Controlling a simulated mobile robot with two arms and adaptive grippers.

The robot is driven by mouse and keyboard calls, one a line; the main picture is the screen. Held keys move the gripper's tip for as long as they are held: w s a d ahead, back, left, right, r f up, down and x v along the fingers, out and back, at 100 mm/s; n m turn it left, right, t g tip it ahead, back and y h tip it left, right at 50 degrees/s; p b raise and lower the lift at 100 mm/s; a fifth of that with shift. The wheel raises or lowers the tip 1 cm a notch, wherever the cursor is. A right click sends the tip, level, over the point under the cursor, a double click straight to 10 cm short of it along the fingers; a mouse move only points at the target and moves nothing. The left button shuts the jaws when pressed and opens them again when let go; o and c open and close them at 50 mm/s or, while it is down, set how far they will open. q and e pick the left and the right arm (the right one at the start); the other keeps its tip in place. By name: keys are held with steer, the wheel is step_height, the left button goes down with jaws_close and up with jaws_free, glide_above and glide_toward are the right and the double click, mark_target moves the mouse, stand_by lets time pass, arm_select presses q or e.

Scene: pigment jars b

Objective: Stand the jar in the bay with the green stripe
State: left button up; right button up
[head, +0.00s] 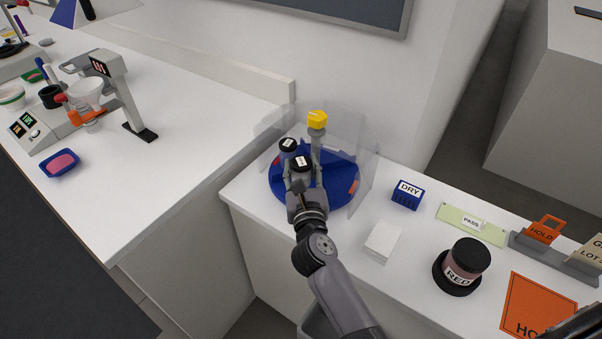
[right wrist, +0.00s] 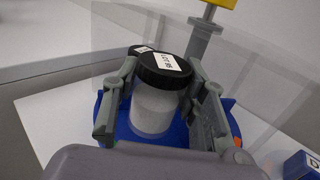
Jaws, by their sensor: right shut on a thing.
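A jar with a black lid and white label (head: 302,163) is between the fingers of my right gripper (head: 301,186). In the right wrist view its pale body (right wrist: 155,112) stands upright, with a grey finger on each side. It is over the blue round carousel (head: 341,196); I cannot tell whether its base touches the floor. A second dark-lidded jar (head: 288,146) is close behind it to the left. Clear upright dividers (head: 361,165) split the carousel into bays. A small orange-red mark (head: 354,187) shows at the right edge. My left gripper is not in view.
A grey post with a yellow top (head: 317,120) rises at the carousel's middle, close to my right gripper. To the right are a blue DRY block (head: 408,194), a white block (head: 382,242) and a RED jar (head: 463,264). The left counter (head: 190,140) has free room.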

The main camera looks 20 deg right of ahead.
steer(key=shift+w+d, duration=0.1)
steer(key=shift+w, duration=0.2)
steer(key=shift+f+b, duration=0.7)
steer(key=shift+f, duration=1.05)
steer(key=shift+f, duration=0.2)
steer(key=o, duration=1.2)
steer(key=shift+r, duration=0.1)
